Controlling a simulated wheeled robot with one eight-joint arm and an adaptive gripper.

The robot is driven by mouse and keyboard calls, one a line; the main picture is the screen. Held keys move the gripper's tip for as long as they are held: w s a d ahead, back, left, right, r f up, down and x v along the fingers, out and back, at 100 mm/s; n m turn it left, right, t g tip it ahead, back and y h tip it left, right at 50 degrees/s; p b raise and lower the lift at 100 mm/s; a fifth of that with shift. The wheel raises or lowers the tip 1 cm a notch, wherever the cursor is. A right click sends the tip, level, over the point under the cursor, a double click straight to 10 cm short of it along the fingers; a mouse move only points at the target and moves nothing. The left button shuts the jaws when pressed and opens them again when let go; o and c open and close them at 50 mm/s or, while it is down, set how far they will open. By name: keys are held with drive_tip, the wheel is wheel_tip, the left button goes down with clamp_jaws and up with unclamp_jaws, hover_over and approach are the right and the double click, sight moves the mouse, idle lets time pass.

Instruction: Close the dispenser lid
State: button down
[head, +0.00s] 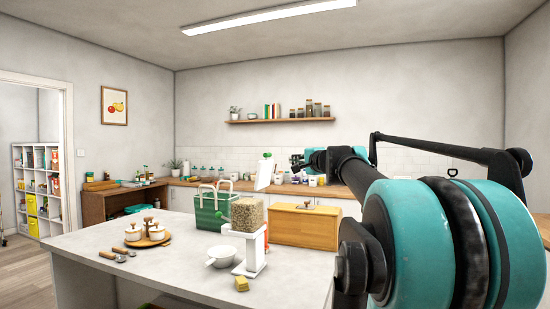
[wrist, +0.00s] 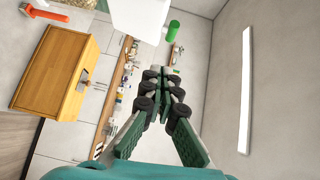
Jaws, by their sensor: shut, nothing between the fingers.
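The dispenser (head: 247,214) stands on the island counter, a clear bin of grain on a white stand. Its white lid (head: 264,175) is open, standing steeply up above the bin, with a green knob (head: 267,155) near its top. My gripper (head: 296,160) is shut and empty, to the right of the raised lid and apart from it in the picture. In the wrist view the fingers (wrist: 172,73) are together, with the lid (wrist: 140,18) and green knob (wrist: 173,34) near the top edge. The dispenser's bin is not visible there.
A wooden bread box (head: 305,227) stands right of the dispenser and a green basket (head: 209,207) behind it. A white bowl (head: 221,257), a yellow sponge (head: 241,285) and a wooden tray (head: 148,241) with canisters are on the counter (head: 180,285). Its front part is mostly clear.

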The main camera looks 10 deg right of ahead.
drive_tip(key=r, duration=0.1)
approach(271, 155)
drive_tip(key=w+d, duration=0.2)
drive_tip(key=w, duration=0.2)
drive_tip(key=shift+w+a+f+m, duration=0.1)
drive_tip(key=shift+w+a, duration=0.1)
drive_tip(key=shift+a, duration=0.4)
drive_tip(key=shift+w+a+m, duration=0.1)
drive_tip(key=shift+w+a, duration=0.15)
drive_tip(key=shift+a, duration=0.4)
drive_tip(key=shift+w+a+f+m, duration=0.1)
drive_tip(key=shift+w+a, duration=0.1)
drive_tip(key=shift+a, duration=0.4)
drive_tip(key=shift+a+r, duration=0.1)
